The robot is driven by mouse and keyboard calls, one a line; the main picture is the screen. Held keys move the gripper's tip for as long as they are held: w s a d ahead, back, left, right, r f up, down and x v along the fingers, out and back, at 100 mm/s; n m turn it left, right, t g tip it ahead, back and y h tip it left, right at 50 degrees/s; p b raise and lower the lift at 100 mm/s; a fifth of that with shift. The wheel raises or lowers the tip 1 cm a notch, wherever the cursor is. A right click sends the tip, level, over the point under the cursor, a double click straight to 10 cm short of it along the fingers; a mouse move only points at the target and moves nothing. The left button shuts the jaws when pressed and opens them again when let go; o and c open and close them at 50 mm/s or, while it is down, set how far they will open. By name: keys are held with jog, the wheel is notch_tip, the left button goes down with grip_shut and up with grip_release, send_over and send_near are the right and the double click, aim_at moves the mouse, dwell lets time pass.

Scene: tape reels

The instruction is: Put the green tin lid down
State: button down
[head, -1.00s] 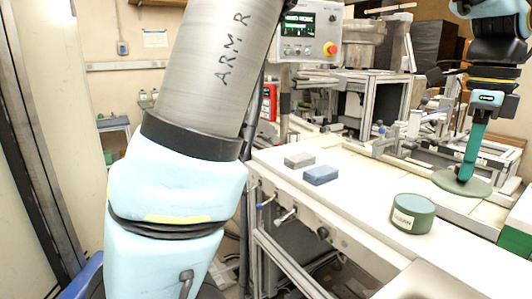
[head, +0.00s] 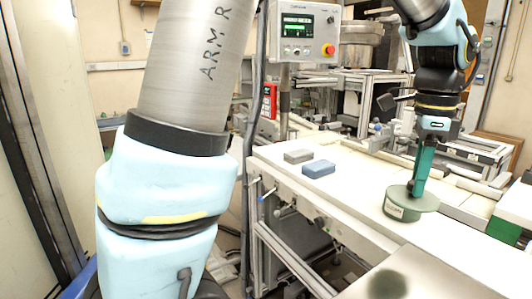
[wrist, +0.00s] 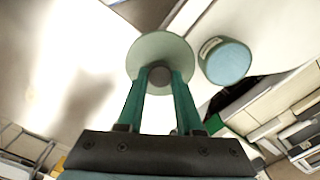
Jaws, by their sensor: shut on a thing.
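My gripper (head: 418,188) points down, with its green fingers shut on the knob of the green tin lid (head: 431,202), a flat pale green disc. In the wrist view my gripper (wrist: 160,84) has the lid (wrist: 145,50) at its fingertips. The green tin (head: 396,211), round with a white label, stands on the white table. In the head view the lid overlaps the tin's top and partly hides it. In the wrist view the tin (wrist: 229,63) shows beside the lid, to its right. The exact height gap is unclear.
A blue block (head: 318,168) and a grey block (head: 298,156) lie on the white table (head: 345,195), left of the tin. A green box (head: 508,230) stands at the right edge. A dark round shadow falls on the near surface. The table's front left stretch is clear.

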jog(key=w+a+f+n, duration=0.7)
jog(key=a+f, duration=0.2)
jog(key=a, duration=0.3)
jog(key=w+a+f+n, duration=0.7)
jog(key=a+f, duration=0.3)
jog(key=a, duration=0.3)
jog(key=w+a+f+n, duration=0.7)
jog(key=a+f+n, duration=0.2)
jog(key=a, duration=0.4)
jog(key=shift+a+f, duration=0.25)
jog(key=shift+f, duration=0.15)
jog(key=shift+d, duration=0.1)
